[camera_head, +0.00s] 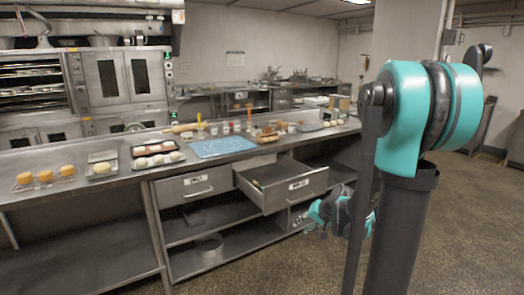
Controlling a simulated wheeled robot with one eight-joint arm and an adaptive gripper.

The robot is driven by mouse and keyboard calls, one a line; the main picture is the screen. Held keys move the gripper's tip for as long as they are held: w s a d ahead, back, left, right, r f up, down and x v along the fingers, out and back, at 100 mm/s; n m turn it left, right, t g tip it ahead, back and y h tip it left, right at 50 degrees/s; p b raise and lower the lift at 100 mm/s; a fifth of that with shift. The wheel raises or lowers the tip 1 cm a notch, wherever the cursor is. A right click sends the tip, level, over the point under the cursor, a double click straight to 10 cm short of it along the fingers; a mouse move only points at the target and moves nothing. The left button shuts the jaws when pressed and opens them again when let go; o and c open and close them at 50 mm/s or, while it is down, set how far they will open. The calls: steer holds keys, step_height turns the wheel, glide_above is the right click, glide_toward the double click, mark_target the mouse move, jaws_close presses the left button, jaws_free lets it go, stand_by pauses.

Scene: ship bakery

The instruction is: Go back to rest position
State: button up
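My arm shows at the right of the head view as a large teal joint on a dark column, with a thin dark link running down in front. A lower teal part of my arm hangs in front of the counter's right side. My gripper (302,219) seems to be the small dark end at the left of that lower part, near the open drawer's right end and below it. It is too small to tell whether it is open or shut, or whether it holds anything.
A drawer (290,192) stands pulled out from the steel counter (130,185); the drawer (196,186) left of it is shut. A blue mat (222,147), a dough tray (157,162) and buns (45,176) lie on top. Open floor (465,225) lies at the right.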

steer(key=s+d+f+n+g+h, duration=0.1)
steer(key=s+n+h, duration=0.1)
steer(key=s, duration=0.8)
steer(key=s+d+f+n+g+h, duration=0.1)
steer(key=s+d+f+h, duration=0.1)
steer(key=s, duration=0.9)
steer(key=shift+d+n, duration=0.25)
steer(key=shift+n, duration=0.15)
